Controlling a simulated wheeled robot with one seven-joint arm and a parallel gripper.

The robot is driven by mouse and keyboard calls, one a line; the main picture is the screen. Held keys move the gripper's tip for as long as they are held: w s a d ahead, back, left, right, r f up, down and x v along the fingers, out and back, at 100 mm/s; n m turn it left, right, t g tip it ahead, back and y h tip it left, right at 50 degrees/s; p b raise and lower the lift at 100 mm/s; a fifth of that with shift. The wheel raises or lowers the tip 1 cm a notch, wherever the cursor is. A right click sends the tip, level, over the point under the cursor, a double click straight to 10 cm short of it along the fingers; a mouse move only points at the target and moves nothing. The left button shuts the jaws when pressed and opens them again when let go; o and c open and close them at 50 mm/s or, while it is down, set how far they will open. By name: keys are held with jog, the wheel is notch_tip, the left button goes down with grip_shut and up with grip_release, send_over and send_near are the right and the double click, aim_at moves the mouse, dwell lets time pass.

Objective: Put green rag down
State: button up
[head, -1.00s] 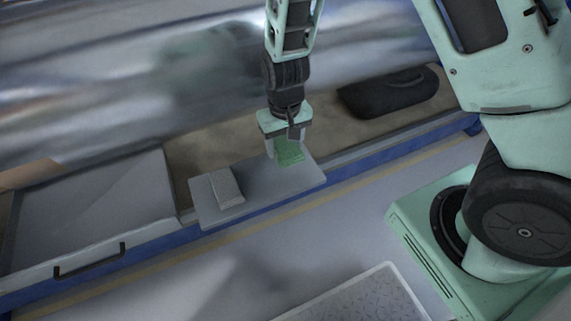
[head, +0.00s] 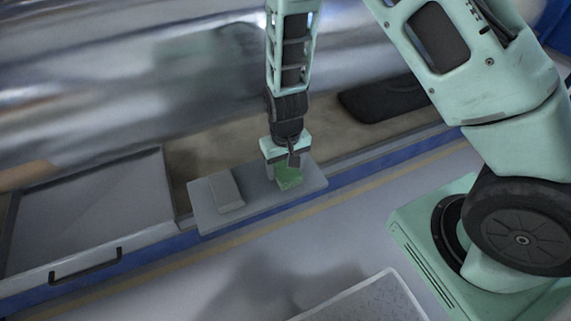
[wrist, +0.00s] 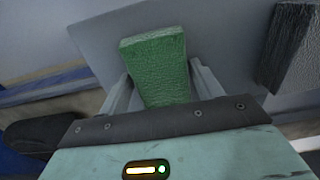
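The green rag (head: 289,178) is a folded, textured block. It shows between the two fingers of my gripper (head: 284,168) in the head view. In the wrist view the rag (wrist: 158,68) stretches out past the fingertips, with one finger of my gripper (wrist: 160,82) close along each side. The fingers look shut on it. The rag is over the right part of a flat grey tray (head: 255,200). I cannot tell whether its underside touches the tray.
A grey folded rag (head: 226,190) lies on the tray's left part, and it also shows in the wrist view (wrist: 292,48). A drawer-like box with a black handle (head: 86,268) is at the left. A black object (head: 385,98) lies behind, right of my gripper. Bare tray lies between the rags.

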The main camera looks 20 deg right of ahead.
jog(key=shift+o, duration=0.9)
notch_tip(320, 180, up, 17)
jog(key=p, duration=0.5)
jog(key=s+a+r+n, duration=0.3)
jog(key=s+r, duration=0.3)
jog(key=s, duration=0.4)
jog(key=s+a+r+n, duration=0.3)
jog(key=s+r, duration=0.3)
jog(key=s, duration=0.4)
jog(key=shift+s+r+n+y, duration=0.2)
jog(key=shift+r+n+y, duration=0.1)
jog(key=shift+n, duration=0.6)
jog(key=shift+a, duration=0.1)
notch_tip(320, 180, up, 17)
jog(key=p, duration=1.7)
jog(key=shift+r, duration=0.15)
